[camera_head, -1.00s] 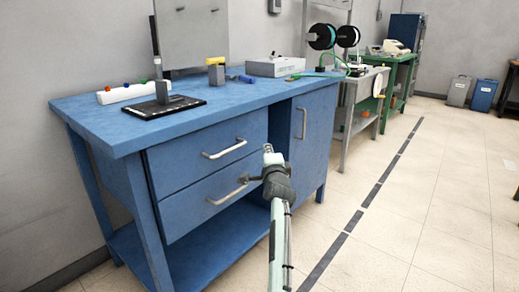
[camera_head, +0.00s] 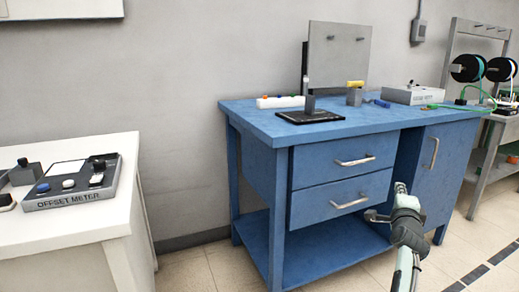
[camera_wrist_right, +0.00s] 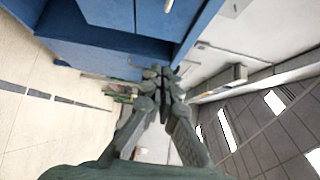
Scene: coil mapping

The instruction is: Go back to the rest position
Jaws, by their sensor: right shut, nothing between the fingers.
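My right gripper (camera_head: 373,216) is in front of the blue workbench (camera_head: 262,122), at about the height of its lower drawer (camera_head: 343,195) in the head view. In the right wrist view its fingers (camera_wrist_right: 160,73) are together, with nothing between them. The gripper looks apart from the bench, though the exact gap cannot be told. My left gripper is not in view.
A white table (camera_head: 110,215) with an offset meter (camera_head: 72,184) stands at the left. Spools (camera_head: 466,68) are at the right. Floor (camera_head: 190,272) shows between the tables.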

